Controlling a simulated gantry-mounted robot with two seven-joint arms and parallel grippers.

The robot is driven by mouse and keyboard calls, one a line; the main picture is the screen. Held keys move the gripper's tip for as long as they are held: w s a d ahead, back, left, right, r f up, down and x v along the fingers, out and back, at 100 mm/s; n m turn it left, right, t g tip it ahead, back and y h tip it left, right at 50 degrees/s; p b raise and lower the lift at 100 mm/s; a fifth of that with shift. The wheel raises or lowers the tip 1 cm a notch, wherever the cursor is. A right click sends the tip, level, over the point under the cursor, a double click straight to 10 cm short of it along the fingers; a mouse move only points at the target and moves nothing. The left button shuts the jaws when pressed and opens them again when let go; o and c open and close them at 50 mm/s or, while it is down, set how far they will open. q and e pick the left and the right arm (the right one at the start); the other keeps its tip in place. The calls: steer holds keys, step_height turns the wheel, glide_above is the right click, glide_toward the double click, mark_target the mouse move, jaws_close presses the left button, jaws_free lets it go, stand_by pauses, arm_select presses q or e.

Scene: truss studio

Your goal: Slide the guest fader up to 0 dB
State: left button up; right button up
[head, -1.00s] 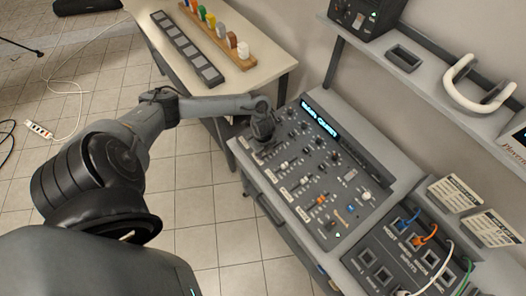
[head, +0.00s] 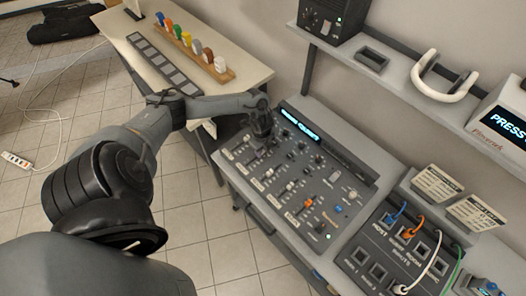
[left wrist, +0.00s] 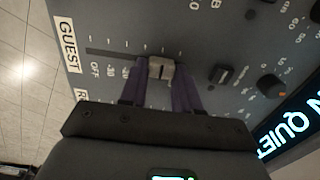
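The guest fader cap (left wrist: 161,67), a small pale block, stands in its dark slot beside the white GUEST label (left wrist: 67,43) in the left wrist view. It is right of the OFF, -30 and -20 marks, part way along the slot; its exact reading is hard to tell. My left gripper (left wrist: 162,82) has its two purple fingers close on either side of the cap and appears shut on it. In the head view my left gripper (head: 262,137) is over the upper left of the mixing console (head: 330,215) and hides the guest fader. My right gripper is out of view.
Other faders and knobs crowd the console close by. A lit display (head: 300,126) runs along its back edge. A patch panel (head: 385,250) with coloured cables is at the right. A shelf (head: 400,75) overhangs behind. A table (head: 110,22) stands at the back left.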

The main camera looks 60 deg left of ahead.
arm_select(q)
steer(key=o, duration=0.4)
step_height(320, 180, up, 11)
steer(key=shift+f+p, duration=0.1)
steer(key=shift+p, duration=0.3)
stand_by(0.5)
